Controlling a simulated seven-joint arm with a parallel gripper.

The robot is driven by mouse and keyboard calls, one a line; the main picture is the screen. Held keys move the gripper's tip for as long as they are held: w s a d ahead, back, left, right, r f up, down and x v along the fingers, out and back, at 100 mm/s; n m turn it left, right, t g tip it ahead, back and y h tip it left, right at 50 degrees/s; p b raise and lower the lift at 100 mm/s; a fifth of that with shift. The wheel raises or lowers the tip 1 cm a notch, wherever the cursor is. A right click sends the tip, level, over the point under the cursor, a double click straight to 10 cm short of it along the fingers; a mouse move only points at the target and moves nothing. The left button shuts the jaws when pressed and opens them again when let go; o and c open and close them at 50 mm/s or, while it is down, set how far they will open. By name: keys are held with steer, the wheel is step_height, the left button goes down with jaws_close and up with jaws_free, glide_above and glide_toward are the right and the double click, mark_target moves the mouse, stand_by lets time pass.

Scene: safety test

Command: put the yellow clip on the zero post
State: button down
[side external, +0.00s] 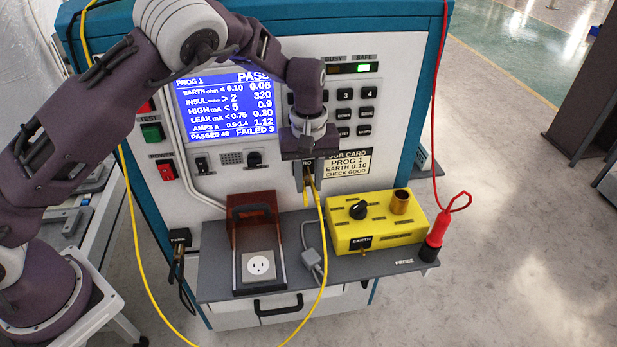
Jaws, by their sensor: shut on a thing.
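My gripper (308,174) is in front of the tester's panel, pointing down, just left of the job card. It is shut on the yellow clip (306,192), whose yellow lead (323,250) hangs down past the shelf's front edge. A label partly covered by my gripper shows the letters "RO". The zero post is not clearly visible; my gripper and the clip cover that spot. I cannot tell whether the clip touches the post.
The grey shelf (215,290) holds a socket box (258,245) with a reddish cover, a grey plug (312,258) and a yellow earth box (385,240). A red probe (440,228) stands at the shelf's right end. The screen (225,105) reads PASS; the SAFE lamp (364,68) is green.

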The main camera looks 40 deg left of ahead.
mark_target(309, 185)
steer(key=shift+f, duration=0.35)
steer(key=c, duration=1.1)
jaws_free()
steer(key=shift+r, duration=0.1)
step_height(309, 185, up, 7)
